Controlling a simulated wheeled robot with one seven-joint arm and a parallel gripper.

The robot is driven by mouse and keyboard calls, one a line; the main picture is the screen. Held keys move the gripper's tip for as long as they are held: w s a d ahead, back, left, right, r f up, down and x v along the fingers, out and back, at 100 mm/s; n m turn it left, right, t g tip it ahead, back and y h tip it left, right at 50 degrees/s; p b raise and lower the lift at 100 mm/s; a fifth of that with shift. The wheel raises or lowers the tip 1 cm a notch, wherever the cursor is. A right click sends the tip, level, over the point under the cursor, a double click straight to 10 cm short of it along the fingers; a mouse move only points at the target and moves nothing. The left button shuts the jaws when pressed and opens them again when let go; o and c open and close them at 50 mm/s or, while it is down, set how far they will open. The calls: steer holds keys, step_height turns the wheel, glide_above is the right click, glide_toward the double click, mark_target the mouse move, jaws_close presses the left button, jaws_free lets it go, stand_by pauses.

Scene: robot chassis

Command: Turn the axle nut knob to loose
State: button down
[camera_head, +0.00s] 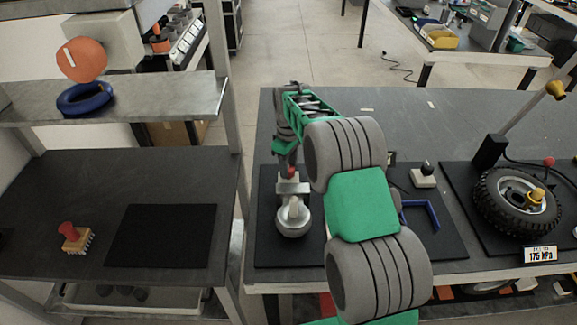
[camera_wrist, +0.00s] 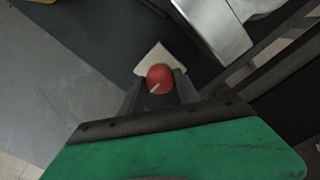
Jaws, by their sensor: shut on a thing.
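The axle nut knob (camera_wrist: 160,77) is a small red round knob with a pale pointer line, on a light plate in the wrist view. My gripper (camera_wrist: 158,88) has its two dark fingers on either side of it and is shut on it. In the head view, a bit of the red knob (camera_head: 291,172) shows below my gripper (camera_head: 288,160). It sits at the top of a grey metal bracket and caster wheel (camera_head: 293,220) on a black mat. The finger contact is partly hidden in the head view.
My arm crosses the bench middle. To its right are a small block with a black knob (camera_head: 424,175), a blue handle (camera_head: 420,215), and a tyre (camera_head: 490,210) beside a pressure display (camera_head: 540,254). A brush (camera_head: 75,240) stands on the left table; its dark mat (camera_head: 160,235) is bare.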

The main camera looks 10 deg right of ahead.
steer(key=shift+w+r, duration=0.1)
steer(key=c, duration=0.9)
jaws_free()
step_height(320, 180, up, 8)
steer(key=shift+f+b, duration=0.15)
steer(key=shift+b, duration=0.3)
